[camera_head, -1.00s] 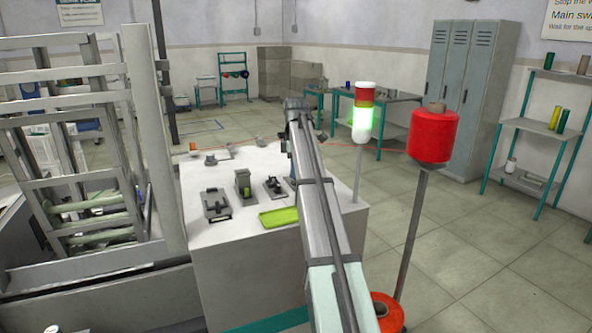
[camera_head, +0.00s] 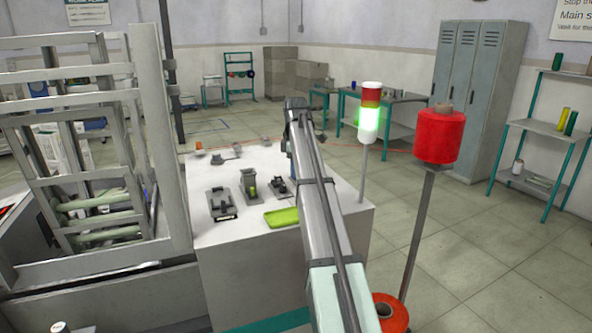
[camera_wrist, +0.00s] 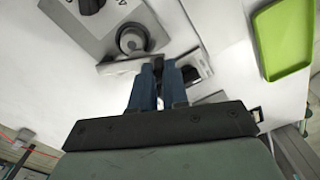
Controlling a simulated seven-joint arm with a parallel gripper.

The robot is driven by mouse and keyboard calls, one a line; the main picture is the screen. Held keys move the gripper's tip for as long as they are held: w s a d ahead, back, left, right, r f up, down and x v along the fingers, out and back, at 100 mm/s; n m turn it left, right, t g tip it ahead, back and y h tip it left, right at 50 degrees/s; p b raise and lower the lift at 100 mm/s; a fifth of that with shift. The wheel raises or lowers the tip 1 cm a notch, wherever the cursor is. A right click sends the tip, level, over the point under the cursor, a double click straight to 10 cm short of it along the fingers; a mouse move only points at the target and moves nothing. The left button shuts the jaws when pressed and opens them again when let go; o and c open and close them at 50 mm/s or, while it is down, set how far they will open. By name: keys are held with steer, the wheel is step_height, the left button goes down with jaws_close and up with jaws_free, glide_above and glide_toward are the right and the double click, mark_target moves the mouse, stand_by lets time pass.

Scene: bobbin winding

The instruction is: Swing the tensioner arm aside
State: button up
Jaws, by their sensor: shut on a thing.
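In the wrist view, my gripper (camera_wrist: 160,70) has its two blue fingers close together, shut on the end of a thin pale bar, the tensioner arm (camera_wrist: 116,66). The bar runs left from the fingertips, beside a round grey disc (camera_wrist: 132,40) on a grey plate with a dark knob (camera_wrist: 90,6). The fingertips hide the gripped part of the bar. In the head view my own arm covers my gripper and most of this unit, and the tensioner arm cannot be made out there.
A green tray (camera_head: 282,217) lies on the white bench (camera_head: 225,258); it is right of my gripper in the wrist view. Small fixtures (camera_head: 222,203) stand left of it. A signal lamp (camera_head: 370,115) glows green. A red yarn cone (camera_head: 438,137) stands on a pole to the right.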

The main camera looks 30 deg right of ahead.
steer(key=shift+w+a, duration=0.1)
steer(key=shift+a, duration=0.05)
steer(key=shift+w+a, duration=0.5)
steer(key=shift+a, duration=0.05)
steer(key=shift+w, duration=0.15)
steer(key=shift+w+a, duration=0.15)
stand_by(0.3)
steer(key=o, duration=0.6)
steer(key=shift+r, duration=0.1)
